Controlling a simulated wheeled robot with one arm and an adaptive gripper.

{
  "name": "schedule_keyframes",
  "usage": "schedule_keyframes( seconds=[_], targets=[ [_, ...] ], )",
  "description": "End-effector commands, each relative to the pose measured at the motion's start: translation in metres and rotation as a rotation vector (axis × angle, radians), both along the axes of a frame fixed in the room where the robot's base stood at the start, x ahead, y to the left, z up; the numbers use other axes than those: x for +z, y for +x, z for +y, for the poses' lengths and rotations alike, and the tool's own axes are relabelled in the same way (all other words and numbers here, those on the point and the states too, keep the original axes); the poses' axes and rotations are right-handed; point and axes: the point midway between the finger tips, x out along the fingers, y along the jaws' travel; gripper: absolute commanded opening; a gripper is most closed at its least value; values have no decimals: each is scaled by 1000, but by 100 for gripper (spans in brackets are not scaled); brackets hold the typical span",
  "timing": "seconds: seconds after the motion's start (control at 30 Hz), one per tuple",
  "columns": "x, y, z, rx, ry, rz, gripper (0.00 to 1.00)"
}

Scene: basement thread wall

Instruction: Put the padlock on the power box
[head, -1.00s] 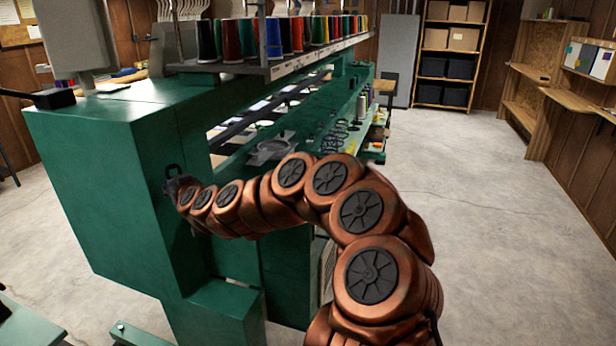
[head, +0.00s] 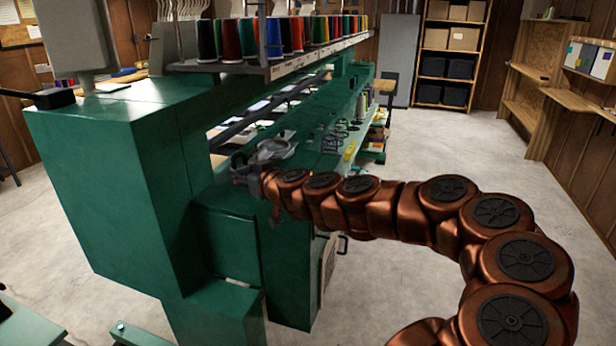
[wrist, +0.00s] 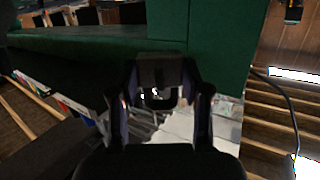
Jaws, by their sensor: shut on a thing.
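My gripper (head: 248,176) is in front of the green machine's right side in the head view, above a lower green ledge. In the wrist view my gripper (wrist: 160,92) is shut on a dark padlock (wrist: 160,70), with its shackle loop showing between the fingers. In the head view the padlock is too small and dark to make out clearly against the machine. I cannot tell for sure which thing is the power box. A grey box (head: 78,35) stands at the upper left, and a green boxy housing (head: 226,243) is below my gripper.
The large green machine (head: 95,190) fills the left. A rack of thread spools (head: 275,38) runs above it. A grey ring-shaped part (head: 275,150) and small items lie on its bed behind my gripper. The concrete floor (head: 450,160) at right is clear.

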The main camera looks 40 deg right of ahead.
Motion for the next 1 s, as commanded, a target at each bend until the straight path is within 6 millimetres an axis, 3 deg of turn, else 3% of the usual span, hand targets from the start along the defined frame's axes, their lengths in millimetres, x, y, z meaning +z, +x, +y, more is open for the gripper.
schedule_keyframes(
  seconds=[0.6, 1.0],
  targets=[
    [39, -129, -145, 74, -5, 2, 5],
    [54, -180, -200, 117, 0, 2, 5]
  ],
)
